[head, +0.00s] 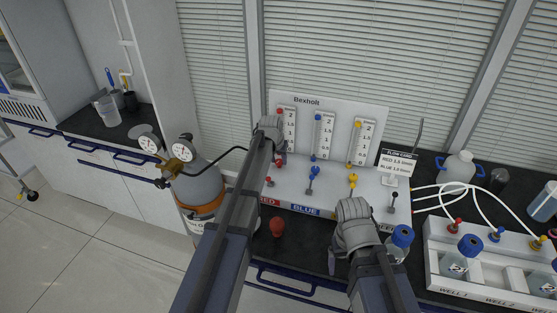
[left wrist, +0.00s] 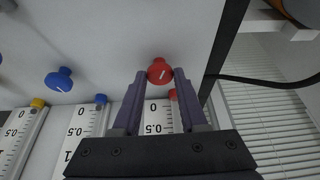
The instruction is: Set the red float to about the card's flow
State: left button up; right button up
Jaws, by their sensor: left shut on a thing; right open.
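A white panel (head: 378,112) labelled Bexholt carries three scaled tubes with red, blue and yellow parts. My left gripper (left wrist: 160,78) is shut on a red knob (left wrist: 160,70) below the red tube's scale (left wrist: 158,122). The knob's white mark is tilted. The red float's reading cannot be made out; my gripper covers part of that scale in the left wrist view. The flow card (head: 399,162) stands at the panel's right; its small print seems to give 1.5 l/min for red and 1.0 for blue. My right gripper (head: 352,212) is open and empty before the panel.
A red round object (head: 277,227) lies on the dark bench in front. A gas cylinder (head: 200,185) with gauges stands left. At right are a white rack (head: 432,262) with bottles and tubing, and a white jug (head: 459,167). A blue knob (left wrist: 60,80) neighbours the red one.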

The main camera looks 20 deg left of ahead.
pick_arm(q)
grip_shut()
jog(key=shift+a+m+h, duration=0.1)
jog(key=shift+m+h, duration=0.3)
jog(key=shift+m, duration=0.6)
jog(key=o, duration=0.6)
grip_release()
jog(key=shift+o, duration=0.2)
jog(key=p+v, duration=0.7)
jog(key=shift+s+r, duration=0.2)
jog(key=shift+r, duration=0.1)
